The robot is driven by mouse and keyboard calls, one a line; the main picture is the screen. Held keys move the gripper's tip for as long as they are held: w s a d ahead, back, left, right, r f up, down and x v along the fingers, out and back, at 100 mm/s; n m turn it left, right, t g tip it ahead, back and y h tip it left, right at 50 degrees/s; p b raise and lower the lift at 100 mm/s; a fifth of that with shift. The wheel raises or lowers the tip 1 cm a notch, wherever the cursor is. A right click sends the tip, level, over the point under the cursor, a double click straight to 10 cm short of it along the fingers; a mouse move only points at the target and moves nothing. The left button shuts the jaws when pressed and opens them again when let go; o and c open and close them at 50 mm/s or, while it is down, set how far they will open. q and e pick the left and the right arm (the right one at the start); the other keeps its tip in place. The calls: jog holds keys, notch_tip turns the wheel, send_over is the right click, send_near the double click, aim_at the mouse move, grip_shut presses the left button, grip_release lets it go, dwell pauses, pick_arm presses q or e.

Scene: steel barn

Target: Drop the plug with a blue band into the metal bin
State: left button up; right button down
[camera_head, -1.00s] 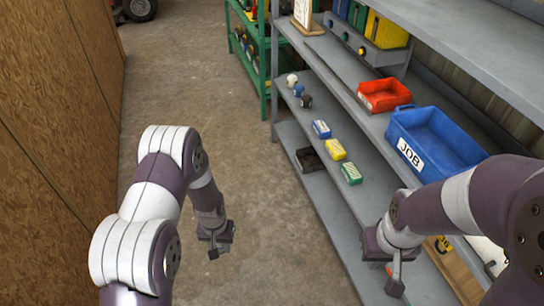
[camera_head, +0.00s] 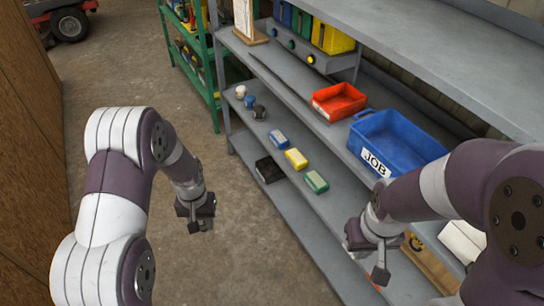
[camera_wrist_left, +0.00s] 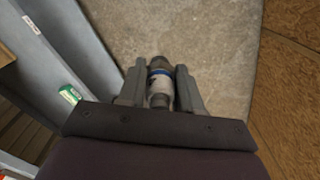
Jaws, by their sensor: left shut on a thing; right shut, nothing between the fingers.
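In the left wrist view, the plug with a blue band (camera_wrist_left: 160,72) is between the fingers of my left gripper (camera_wrist_left: 161,88). It has a pale body and a dark end. In the head view my left gripper (camera_head: 196,226) hangs over the concrete floor, left of the grey shelf unit, and the plug cannot be made out there. My right gripper (camera_head: 382,272) is shut and empty, in front of the shelves. I cannot make out a metal bin for certain in either view.
The grey shelf unit (camera_head: 290,80) holds a red tray (camera_head: 338,101), a blue JOB bin (camera_head: 395,140), small coloured boxes (camera_head: 296,159) and a dark open box (camera_head: 269,169). A green rack (camera_head: 213,85) stands behind. A wooden wall (camera_head: 25,130) is left. Floor between is clear.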

aim_at(204, 229)
pick_arm(q)
notch_tip(204, 229, down, 4)
jog(key=b, duration=0.3)
jog(key=shift+s+r, duration=0.15)
jog(key=shift+r, duration=0.1)
jog(key=shift+r+p, duration=0.35)
jog(key=shift+p, duration=0.05)
